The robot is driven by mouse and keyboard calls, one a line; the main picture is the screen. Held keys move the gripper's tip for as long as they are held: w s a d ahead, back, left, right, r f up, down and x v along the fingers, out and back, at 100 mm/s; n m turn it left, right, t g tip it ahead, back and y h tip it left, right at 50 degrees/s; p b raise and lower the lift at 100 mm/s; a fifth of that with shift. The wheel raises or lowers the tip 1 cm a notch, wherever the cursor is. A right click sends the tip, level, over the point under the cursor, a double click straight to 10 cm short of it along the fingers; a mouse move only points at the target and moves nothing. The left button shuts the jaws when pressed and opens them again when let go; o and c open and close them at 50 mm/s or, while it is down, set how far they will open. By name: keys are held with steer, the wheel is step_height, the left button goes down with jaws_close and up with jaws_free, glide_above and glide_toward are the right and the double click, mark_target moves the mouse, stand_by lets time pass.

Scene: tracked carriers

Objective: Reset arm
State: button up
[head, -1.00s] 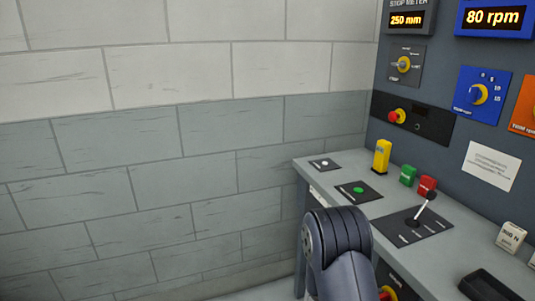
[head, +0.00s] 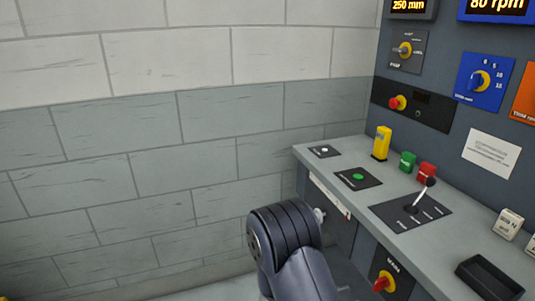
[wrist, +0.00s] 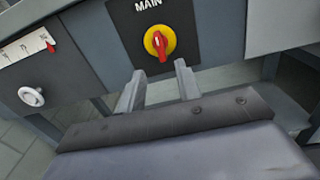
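My gripper (wrist: 158,88) shows in the wrist view with its two grey fingers apart and nothing between them. Just beyond the fingertips is the console front with a red and yellow rotary switch (wrist: 160,42) on a black plate marked MAIN. In the head view my dark arm link stands in front of the console, and my fingers are hidden there. The same red switch (head: 382,284) shows low on the console front, to the right of my arm.
The console top (head: 345,147) carries a green button (head: 358,177), a lever (head: 424,193), yellow, green and red blocks, and a black tray (head: 489,278). A white knob (wrist: 31,96) sticks out of the front. A block wall (head: 150,120) stands at left.

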mark_target(374, 287)
steer(key=x, duration=1)
steer(key=shift+d+f+m+b, duration=0.15)
steer(key=shift+m+b, duration=0.15)
steer(key=shift+b, duration=0.1)
steer(key=m+b, duration=0.2)
steer(key=m, duration=0.2)
steer(key=m+b, duration=0.1)
steer(key=m, duration=0.4)
